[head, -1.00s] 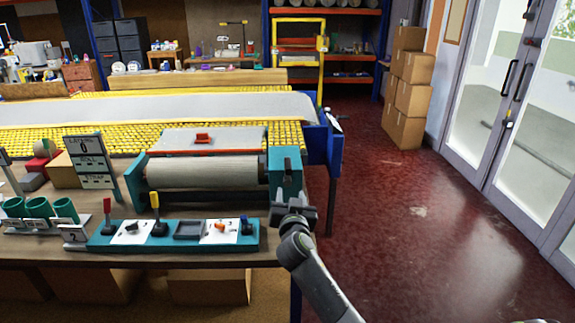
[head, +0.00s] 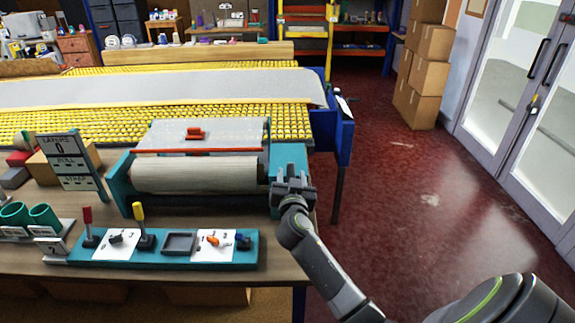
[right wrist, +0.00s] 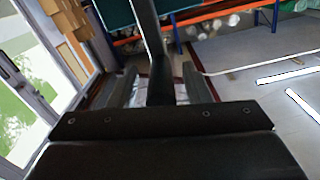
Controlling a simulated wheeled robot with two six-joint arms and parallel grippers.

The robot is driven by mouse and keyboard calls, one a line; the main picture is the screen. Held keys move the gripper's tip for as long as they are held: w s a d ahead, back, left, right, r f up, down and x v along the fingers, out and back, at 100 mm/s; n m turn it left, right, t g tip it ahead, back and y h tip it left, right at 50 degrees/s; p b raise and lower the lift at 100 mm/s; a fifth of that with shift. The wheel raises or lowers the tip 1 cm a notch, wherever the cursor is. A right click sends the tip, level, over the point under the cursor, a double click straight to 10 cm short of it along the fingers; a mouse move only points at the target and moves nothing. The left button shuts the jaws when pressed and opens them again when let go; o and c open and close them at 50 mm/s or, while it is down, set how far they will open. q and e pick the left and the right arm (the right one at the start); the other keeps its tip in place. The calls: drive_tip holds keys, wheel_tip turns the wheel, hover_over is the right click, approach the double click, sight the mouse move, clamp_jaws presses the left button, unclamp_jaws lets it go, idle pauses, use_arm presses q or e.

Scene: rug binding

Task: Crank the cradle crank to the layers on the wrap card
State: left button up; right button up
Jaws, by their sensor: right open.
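The roll cradle has teal end blocks (head: 290,155) and carries a grey roll (head: 195,175). My right gripper (head: 293,178) is at the right end block, where it hides most of the crank. In the right wrist view, a dark upright handle (right wrist: 160,80), apparently the crank's, stands between the two spread fingers of my right gripper (right wrist: 160,92). The gripper is open; I cannot tell whether a finger touches the handle. A grey sign (head: 70,165) left of the cradle reads layers 0, with roll and strap lines below. I cannot tell which piece is the wrap card. My left gripper is not in view.
A teal panel (head: 180,263) with red and yellow levers and white cards lies in front of the cradle. Green cups (head: 30,214) stand at the left. A yellow roller table (head: 240,122) is behind. The red floor (head: 420,190) to the right is clear.

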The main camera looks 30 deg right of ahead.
drive_tip(key=shift+w+d, duration=0.1)
drive_tip(key=shift+w, duration=0.15)
drive_tip(key=shift+s+r, duration=0.1)
drive_tip(key=shift+r, duration=0.05)
clamp_jaws()
